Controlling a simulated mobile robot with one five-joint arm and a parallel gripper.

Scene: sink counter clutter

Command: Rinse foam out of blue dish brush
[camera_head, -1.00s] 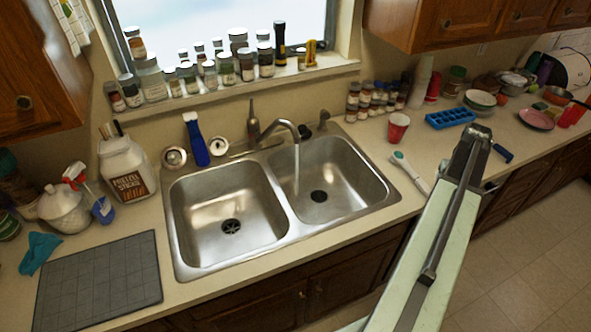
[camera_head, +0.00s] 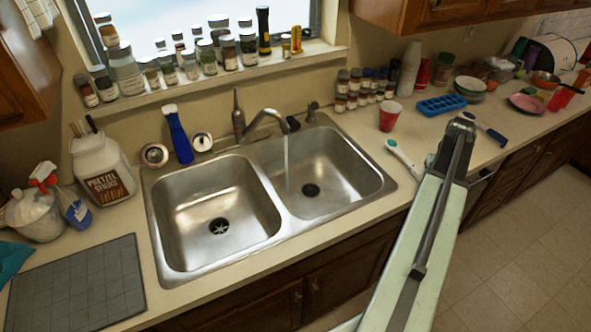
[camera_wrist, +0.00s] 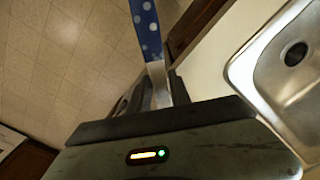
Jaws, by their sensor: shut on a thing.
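My gripper (camera_head: 462,122) is shut on the blue dish brush (camera_head: 490,131), right of the sink near the counter's front edge. In the wrist view, the brush's blue part with white dots (camera_wrist: 147,25) sticks out beyond the jaws, with a pale part (camera_wrist: 159,82) between them. The bristles and any foam cannot be made out. The double steel sink (camera_head: 272,215) is to the left of my gripper, and a basin also shows at the right of the wrist view (camera_wrist: 262,72). Water runs from the faucet (camera_head: 262,124) into the right basin.
A white and teal brush (camera_head: 404,158) lies on the counter between sink and gripper. A red cup (camera_head: 389,116) and blue ice tray (camera_head: 441,105) stand behind it. A blue item with a white top (camera_head: 180,138) stands behind the left basin. Both basins look empty.

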